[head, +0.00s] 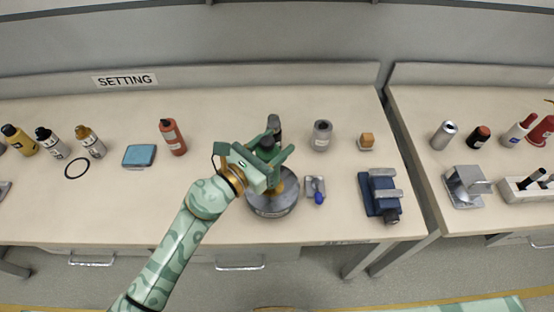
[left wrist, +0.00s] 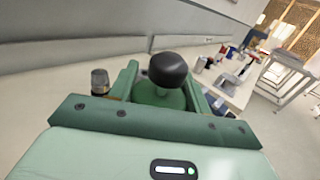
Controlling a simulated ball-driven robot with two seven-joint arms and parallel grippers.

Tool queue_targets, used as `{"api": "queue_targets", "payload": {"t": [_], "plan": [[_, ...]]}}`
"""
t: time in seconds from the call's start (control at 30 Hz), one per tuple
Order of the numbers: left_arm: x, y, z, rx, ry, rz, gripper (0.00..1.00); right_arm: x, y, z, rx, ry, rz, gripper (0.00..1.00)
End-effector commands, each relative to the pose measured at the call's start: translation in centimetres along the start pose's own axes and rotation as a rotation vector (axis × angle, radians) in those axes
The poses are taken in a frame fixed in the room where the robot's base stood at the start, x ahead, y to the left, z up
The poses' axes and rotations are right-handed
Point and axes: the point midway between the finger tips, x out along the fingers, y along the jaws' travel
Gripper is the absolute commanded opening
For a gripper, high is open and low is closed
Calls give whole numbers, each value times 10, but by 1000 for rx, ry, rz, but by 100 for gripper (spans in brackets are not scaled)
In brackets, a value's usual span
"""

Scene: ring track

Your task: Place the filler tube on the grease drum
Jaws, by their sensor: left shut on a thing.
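The grease drum (head: 272,205) is a squat grey round container with a label, standing near the front edge of the bench. My left gripper (head: 268,153) is over the drum, shut on what looks like the filler tube. The tube's black rounded top (head: 266,142) sticks up between the fingers. The left wrist view shows this black knob (left wrist: 168,69) on a green body between the fingers (left wrist: 165,92). The tube's lower end is hidden by the gripper, so I cannot tell whether it touches the drum. My right gripper is not in view.
A dark bottle (head: 274,123) stands close behind the gripper. A small grey holder with a blue tip (head: 318,192) lies right of the drum. A grey cylinder (head: 322,136), an orange block (head: 367,141) and a blue vise (head: 380,196) are further right. A red bottle (head: 173,138) stands left.

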Motion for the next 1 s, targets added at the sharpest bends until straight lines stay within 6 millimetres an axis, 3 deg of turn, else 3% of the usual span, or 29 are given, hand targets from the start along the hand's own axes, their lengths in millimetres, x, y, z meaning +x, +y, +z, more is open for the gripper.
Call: {"api": "queue_targets", "payload": {"t": [0.2, 0.37, 0.77, 0.8, 0.87, 1.0], "plan": [[16, 4, -21, -2, -1, 0, 5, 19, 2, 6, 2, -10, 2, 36], [14, 4, -47, -3, 1, -1, 5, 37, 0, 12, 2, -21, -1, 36], [14, 4, -49, 2, -1, 0, 5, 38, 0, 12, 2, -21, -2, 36], [14, 4, -50, 1, 0, 0, 51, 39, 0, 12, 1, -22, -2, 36], [14, 4, -49, 1, -1, 0, 68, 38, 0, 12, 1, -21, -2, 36], [14, 4, -49, 1, -1, 0, 70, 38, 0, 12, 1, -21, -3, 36]]}}
